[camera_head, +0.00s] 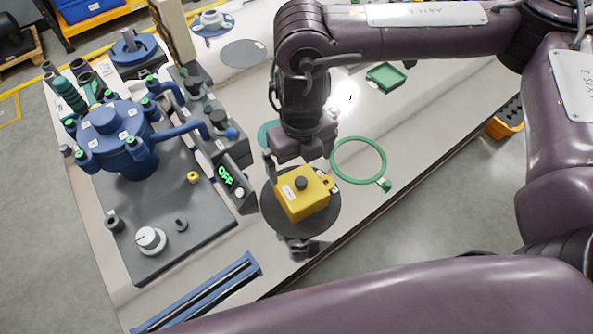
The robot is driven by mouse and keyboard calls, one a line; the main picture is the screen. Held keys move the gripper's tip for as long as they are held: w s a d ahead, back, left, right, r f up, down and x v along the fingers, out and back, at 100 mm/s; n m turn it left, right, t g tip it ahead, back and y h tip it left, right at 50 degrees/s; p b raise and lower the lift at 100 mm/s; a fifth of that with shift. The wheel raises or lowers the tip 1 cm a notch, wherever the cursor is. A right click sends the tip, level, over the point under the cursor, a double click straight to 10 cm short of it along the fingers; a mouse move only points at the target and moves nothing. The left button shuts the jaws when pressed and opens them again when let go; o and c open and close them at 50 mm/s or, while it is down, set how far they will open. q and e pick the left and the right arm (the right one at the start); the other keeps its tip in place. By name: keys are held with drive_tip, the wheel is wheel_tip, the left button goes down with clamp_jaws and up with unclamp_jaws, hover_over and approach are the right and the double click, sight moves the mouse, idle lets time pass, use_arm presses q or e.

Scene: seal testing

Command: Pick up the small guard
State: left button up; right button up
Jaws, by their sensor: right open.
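A yellow box (304,201) with a black round knob on top sits on a dark grey disc (268,216) near the table's front edge. It has a small side lug and a white label. I cannot tell whether it is the small guard, since no label is legible. My right gripper (298,170) points down just over the back of the yellow box, its jaws apart. One finger shows at the box's left back side; the other is hard to make out. I cannot tell whether it touches the box. My left gripper is not in view.
A green ring (336,170) lies to the right, and a green tray (386,78) lies farther back. A blue multi-port device (122,143) stands on a grey plate (190,225) at left, beside an "OFF" display (227,177). A blue rail (205,296) lies in front.

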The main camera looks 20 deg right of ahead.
sight(301, 180)
drive_tip(key=f, duration=0.2)
drive_tip(key=s+f, duration=0.1)
drive_tip(key=f, duration=0.1)
drive_tip(key=shift+f, duration=0.3)
wheel_tip(301, 180, down, 2)
drive_tip(key=shift+w+f, duration=0.1)
drive_tip(key=shift+f, duration=0.3)
drive_tip(key=c, duration=1)
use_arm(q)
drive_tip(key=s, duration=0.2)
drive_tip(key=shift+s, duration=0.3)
use_arm(e)
drive_tip(key=shift+o, duration=0.2)
drive_tip(key=shift+r, duration=0.1)
